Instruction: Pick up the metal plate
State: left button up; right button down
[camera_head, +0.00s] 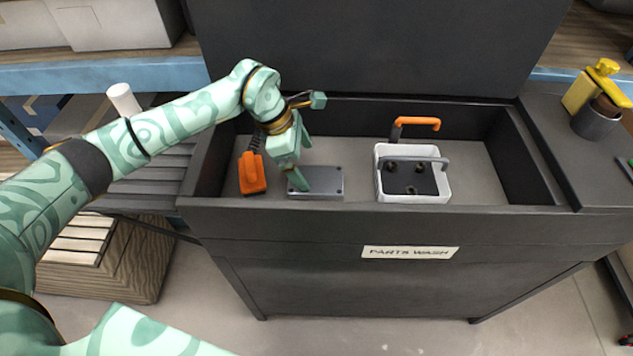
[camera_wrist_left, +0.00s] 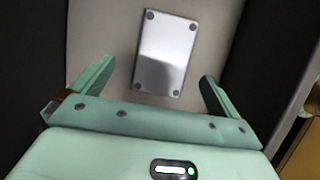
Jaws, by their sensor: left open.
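The metal plate (camera_head: 322,184) is a grey rectangle with a dark screw or hole at each corner. It lies flat on the floor of the parts-wash basin, near its front wall. In the left wrist view the plate (camera_wrist_left: 167,53) lies ahead of the fingers, between their lines and apart from them. My left gripper (camera_head: 300,182) is open and empty, pointing down at the plate's left end in the head view. Its two fingers show spread in the left wrist view (camera_wrist_left: 155,88). My right gripper is not in view.
The basin (camera_head: 470,222) has raised dark walls around the plate. An orange brush-like tool (camera_head: 252,172) lies left of the plate. A white basket (camera_head: 414,198) with dark parts stands to the right, with an orange-handled item (camera_head: 416,122) behind it. Bare basin floor separates plate and basket.

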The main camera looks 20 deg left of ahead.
aim_at(316, 179)
pick_arm(q)
jog(key=x, duration=0.2)
jog(key=b+x, duration=0.1)
jog(key=x, duration=0.1)
jog(key=shift+s+d+f, duration=0.25)
jog(key=shift+d+f, duration=0.05)
jog(key=shift+w+d+f+b, duration=0.1)
jog(key=shift+d+f+b, duration=0.05)
jog(key=shift+f+b, duration=0.25)
jog(key=shift+r, duration=0.1)
jog(key=c, duration=1.3)
